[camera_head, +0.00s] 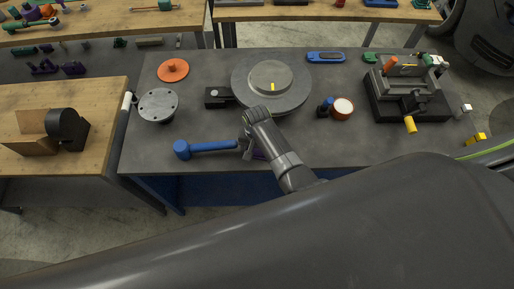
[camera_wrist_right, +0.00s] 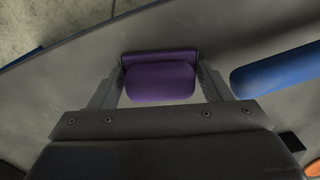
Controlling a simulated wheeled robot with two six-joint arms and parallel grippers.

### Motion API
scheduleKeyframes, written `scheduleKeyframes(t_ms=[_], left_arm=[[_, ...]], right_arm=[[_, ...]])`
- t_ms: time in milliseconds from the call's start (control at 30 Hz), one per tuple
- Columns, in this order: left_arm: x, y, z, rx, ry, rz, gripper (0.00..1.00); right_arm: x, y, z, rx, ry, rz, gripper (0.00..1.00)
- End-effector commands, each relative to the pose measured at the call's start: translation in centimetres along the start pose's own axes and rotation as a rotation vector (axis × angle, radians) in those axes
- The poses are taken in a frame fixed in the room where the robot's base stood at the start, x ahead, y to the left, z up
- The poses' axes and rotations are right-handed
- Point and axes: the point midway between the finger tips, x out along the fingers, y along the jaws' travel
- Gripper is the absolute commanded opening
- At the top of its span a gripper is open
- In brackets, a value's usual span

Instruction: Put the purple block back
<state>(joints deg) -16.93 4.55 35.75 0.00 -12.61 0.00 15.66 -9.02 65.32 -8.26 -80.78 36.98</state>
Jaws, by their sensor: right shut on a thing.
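The purple block (camera_wrist_right: 160,80) sits between the two fingers of my right gripper (camera_wrist_right: 160,68) in the right wrist view, and the fingers are shut on it. In the head view my right gripper (camera_head: 247,147) is low over the front part of the grey table. Only a small piece of the purple block (camera_head: 259,155) shows there, beside the gripper. I cannot tell whether the block touches the table. My left gripper is not in view.
A blue mallet (camera_head: 205,147) lies close left of the gripper; its blue part (camera_wrist_right: 280,72) shows in the wrist view. A round grey turntable (camera_head: 297,98) stands behind. A vise-like fixture (camera_head: 375,105) is at right, a round metal stand (camera_head: 157,106) at left. The right front table is clear.

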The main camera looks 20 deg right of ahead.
Motion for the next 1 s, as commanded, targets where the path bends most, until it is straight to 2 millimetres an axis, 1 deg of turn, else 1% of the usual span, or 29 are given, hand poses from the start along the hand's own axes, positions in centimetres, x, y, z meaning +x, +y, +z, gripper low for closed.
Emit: scheduleKeyframes(t_ms=[33, 67, 200, 467, 567, 667, 700, 1000], left_arm=[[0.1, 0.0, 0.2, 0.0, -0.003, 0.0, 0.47], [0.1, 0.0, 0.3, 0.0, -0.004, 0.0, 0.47], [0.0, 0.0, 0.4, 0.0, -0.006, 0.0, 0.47], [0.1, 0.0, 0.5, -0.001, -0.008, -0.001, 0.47], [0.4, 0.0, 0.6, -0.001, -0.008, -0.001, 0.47], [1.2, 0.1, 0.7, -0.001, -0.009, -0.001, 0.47], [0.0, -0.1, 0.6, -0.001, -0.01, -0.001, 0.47], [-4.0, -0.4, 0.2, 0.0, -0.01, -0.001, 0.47]], right_arm=[[0.2, 0.0, -0.1, 0.0, 0.001, 0.0, 0.51], [0.1, 0.0, -0.1, 0.0, 0.001, 0.0, 0.76], [0.1, 0.0, -0.1, 0.0, 0.001, 0.0, 0.94], [0.1, -0.1, 0.0, 0.0, 0.0, -0.001, 0.94], [0.2, -0.1, 0.0, 0.0, 0.001, -0.002, 0.94], [0.3, -0.1, 0.0, 0.001, 0.002, -0.003, 0.94], [-0.8, -0.1, -0.1, 0.0, 0.001, -0.002, 0.94], [-4.3, -0.1, -0.2, -0.001, 0.001, 0.0, 0.94]])
